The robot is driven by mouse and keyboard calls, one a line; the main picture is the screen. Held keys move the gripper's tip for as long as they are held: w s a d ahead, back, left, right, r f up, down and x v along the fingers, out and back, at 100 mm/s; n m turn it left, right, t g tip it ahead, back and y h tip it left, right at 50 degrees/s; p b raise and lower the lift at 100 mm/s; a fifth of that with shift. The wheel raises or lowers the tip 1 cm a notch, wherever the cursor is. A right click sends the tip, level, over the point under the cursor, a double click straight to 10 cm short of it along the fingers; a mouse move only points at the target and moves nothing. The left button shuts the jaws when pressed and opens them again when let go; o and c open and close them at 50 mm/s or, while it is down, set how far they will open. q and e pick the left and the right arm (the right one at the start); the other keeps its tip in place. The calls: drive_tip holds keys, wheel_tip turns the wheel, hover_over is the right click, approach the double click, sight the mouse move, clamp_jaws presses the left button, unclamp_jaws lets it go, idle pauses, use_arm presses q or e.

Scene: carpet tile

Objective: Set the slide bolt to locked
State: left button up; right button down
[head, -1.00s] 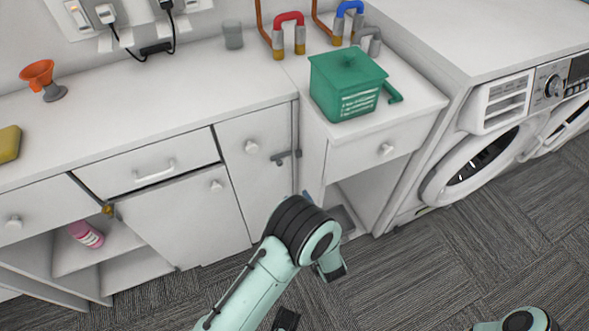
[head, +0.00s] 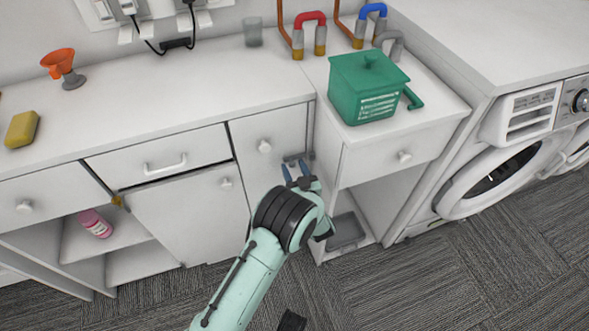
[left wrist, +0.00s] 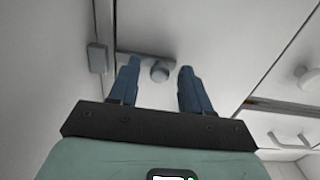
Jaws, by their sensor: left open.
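The slide bolt (head: 293,158) is a small grey bolt on the narrow white cabinet door (head: 268,135). In the left wrist view its flat grey plate (left wrist: 143,56) carries a round knob (left wrist: 160,72). A grey keeper block (left wrist: 97,57) sits to the plate's left, across the door seam. Whether the bar enters the keeper I cannot tell. My left gripper (head: 295,169) is open, its blue fingers pointing at the bolt. In the left wrist view the knob shows between the fingertips (left wrist: 160,68); contact is not clear. My right gripper is out of view.
A green lidded box (head: 365,90) with a side handle stands on the counter above. An open cubby (head: 345,232) lies below right.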

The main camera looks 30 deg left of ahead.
use_arm(q)
clamp_jaws()
drive_tip(key=shift+w+d+b, duration=0.35)
drive_tip(key=shift+w+d, duration=0.35)
drive_tip(key=shift+w, duration=0.2)
unclamp_jaws()
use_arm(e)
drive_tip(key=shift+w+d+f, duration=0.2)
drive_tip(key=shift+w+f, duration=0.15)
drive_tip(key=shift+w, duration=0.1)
use_arm(q)
drive_tip(key=p+v, duration=0.1)
drive_tip(key=v, duration=1.2)
drive_tip(key=shift+s+p, duration=0.2)
drive_tip(key=shift+p, duration=0.15)
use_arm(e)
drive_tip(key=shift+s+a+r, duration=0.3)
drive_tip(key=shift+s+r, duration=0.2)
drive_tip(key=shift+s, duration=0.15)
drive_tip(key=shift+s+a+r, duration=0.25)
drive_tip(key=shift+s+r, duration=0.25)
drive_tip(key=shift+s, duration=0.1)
